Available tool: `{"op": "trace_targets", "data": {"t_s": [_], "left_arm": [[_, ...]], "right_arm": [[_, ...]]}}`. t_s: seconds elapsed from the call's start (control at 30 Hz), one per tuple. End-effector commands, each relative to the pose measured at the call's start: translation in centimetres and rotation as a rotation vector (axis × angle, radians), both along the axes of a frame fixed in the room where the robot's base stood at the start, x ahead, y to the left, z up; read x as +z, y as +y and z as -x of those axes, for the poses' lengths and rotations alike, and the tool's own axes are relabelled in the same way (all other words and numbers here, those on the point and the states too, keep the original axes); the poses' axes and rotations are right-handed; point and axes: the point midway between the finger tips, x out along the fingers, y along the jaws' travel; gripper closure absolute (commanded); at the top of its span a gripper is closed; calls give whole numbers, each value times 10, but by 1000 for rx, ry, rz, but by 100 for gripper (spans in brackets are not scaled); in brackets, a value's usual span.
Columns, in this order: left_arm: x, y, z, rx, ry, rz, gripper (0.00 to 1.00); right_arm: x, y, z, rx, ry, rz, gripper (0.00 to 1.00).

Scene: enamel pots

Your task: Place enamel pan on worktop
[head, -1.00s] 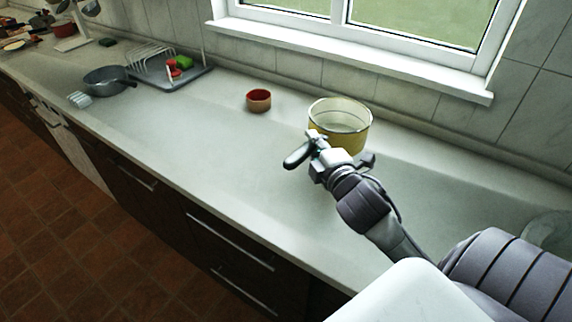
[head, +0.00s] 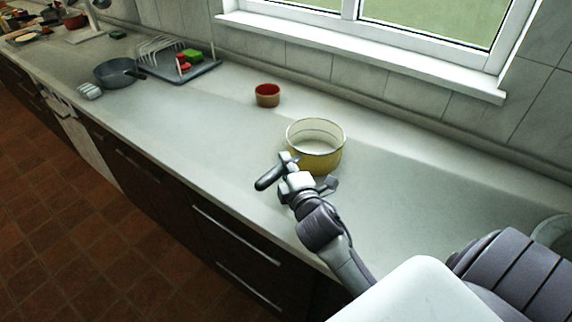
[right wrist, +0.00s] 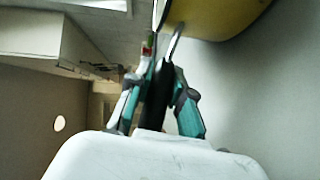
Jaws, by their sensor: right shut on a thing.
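The enamel pan (head: 318,162) is yellow outside and pale inside, upright over the middle of the pale worktop (head: 215,140). I cannot tell whether its base touches the surface. My right gripper (head: 283,172) is at the near left side of the pan, partly in front of it. In the right wrist view, the gripper (right wrist: 160,92) is shut on the pan's black handle (right wrist: 155,100), and the yellow pan wall (right wrist: 220,14) shows at the top. My left gripper is not in view.
A small red-brown bowl (head: 267,96) stands behind and left of the pan. A grey pan (head: 118,75) and a dish rack (head: 185,70) are farther left. The window sill (head: 370,58) runs behind. The worktop around the enamel pan is mostly clear.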

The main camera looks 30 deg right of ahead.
Motion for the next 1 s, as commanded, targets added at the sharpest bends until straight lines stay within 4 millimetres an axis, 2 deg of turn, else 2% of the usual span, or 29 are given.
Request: {"op": "trace_targets", "data": {"t_s": [0.07,0.1,0.23,0.27,0.53,0.67,0.77,1.0], "left_arm": [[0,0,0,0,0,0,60],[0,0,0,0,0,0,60],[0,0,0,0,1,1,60],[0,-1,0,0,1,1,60],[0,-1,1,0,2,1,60],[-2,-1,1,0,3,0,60],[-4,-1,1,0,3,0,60],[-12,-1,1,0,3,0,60]], "right_arm": [[1,0,0,1,-1,-1,100],[-2,0,0,-1,5,-5,79],[-2,0,0,-1,5,-5,57],[-2,0,0,-1,5,-5,55],[-1,0,1,-1,4,-4,55],[-1,3,9,0,4,-4,55],[0,7,25,-1,6,-6,55],[4,20,76,0,7,-6,55]]}}
